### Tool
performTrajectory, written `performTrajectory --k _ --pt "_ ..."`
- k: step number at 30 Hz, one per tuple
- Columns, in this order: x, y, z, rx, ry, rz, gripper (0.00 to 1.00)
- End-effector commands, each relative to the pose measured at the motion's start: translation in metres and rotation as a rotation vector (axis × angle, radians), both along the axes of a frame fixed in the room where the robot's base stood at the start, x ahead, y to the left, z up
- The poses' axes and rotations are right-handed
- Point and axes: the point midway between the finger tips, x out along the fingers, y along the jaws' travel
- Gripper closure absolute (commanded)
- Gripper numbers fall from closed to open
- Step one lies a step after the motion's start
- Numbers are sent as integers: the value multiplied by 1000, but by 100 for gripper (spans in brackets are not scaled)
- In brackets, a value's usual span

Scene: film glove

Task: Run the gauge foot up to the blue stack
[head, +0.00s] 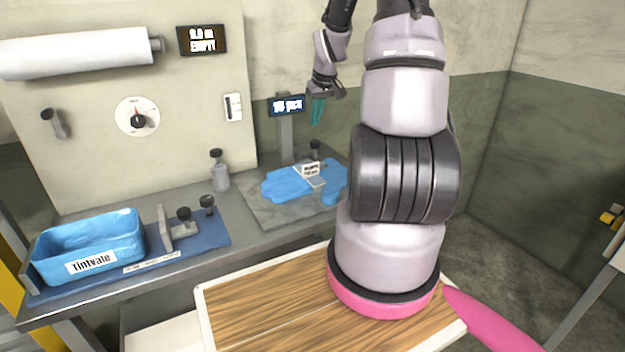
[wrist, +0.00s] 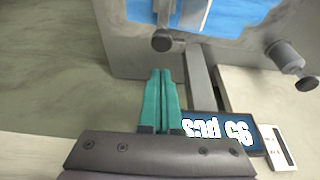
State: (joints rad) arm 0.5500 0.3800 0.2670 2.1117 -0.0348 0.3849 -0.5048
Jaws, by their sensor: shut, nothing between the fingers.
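The blue stack (head: 285,183) lies flat on a grey slab on the bench and shows at the top of the wrist view (wrist: 245,15). A pale labelled piece that looks like the gauge foot (head: 308,177) lies over the stack, with a dark knob (head: 315,147) just behind it. Whether the foot touches the stack I cannot tell. The knob also shows in the wrist view (wrist: 162,40). My gripper (head: 317,110), with teal fingers, is shut and empty. It points down, above and behind the stack, right of the display post. Its fingertips (wrist: 160,70) appear just below the knob in the wrist view.
A lit display (head: 286,105) on a grey post (head: 286,140) stands close left of my gripper. A grey bottle (head: 220,172) stands left of the slab. A blue tray (head: 90,245) and a small knobbed fixture (head: 180,230) sit on the left bench. A white roll (head: 75,53) hangs on the wall.

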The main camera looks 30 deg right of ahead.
Motion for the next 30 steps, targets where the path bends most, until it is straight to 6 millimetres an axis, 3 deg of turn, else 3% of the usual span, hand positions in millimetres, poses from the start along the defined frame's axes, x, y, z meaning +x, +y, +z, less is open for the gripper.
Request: performTrajectory --k 30 --pt "0 0 81 -1 -1 0 100"
